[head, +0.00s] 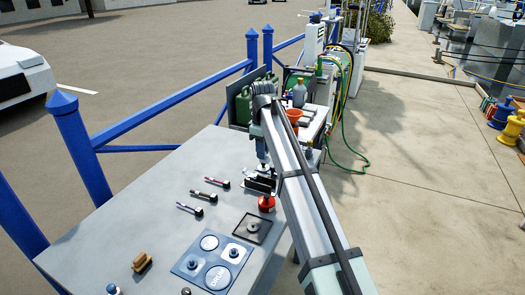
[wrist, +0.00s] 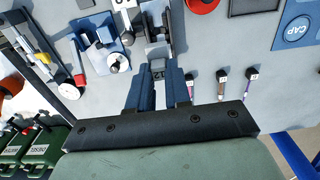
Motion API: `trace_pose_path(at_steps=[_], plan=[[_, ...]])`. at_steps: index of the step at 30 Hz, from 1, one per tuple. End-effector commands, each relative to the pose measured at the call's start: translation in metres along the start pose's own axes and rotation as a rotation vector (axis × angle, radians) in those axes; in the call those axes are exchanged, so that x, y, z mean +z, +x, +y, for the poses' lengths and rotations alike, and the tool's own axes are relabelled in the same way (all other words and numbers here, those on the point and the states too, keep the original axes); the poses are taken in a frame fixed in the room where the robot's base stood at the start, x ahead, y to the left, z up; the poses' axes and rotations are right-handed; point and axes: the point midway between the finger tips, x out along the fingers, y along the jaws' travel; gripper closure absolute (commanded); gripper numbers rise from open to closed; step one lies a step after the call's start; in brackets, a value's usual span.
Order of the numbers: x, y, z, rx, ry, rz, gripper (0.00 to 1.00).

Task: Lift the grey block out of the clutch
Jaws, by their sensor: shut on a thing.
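My gripper (wrist: 160,85) points at the table in the wrist view, its two blue fingers close together. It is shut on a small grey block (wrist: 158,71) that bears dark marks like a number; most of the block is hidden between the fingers. The clutch (wrist: 153,22), a dark and silver fitting, lies just beyond the fingertips at the top of the wrist view. I cannot tell whether the block still touches the clutch. In the head view my gripper (head: 262,166) is low over the table beside the dark clutch (head: 261,184), partly hidden by my arm.
The grey table (head: 150,225) carries several small labelled tools (head: 203,194), a red round item (head: 266,202), a blue tray with round places (head: 190,264), and a wooden brush (head: 142,262). A blue fitting (wrist: 100,40) sits left of the clutch. Green canisters (wrist: 40,148) stand beyond.

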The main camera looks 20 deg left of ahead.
Motion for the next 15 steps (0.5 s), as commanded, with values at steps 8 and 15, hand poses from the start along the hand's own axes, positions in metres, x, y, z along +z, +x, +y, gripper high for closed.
trace_pose_path(at_steps=[8,15], plan=[[0.0,-0.011,0.0,0.001,0.0,0.001,1.0],[0.0,-0.021,0.0,0.0,0.0,0.0,1.0]])
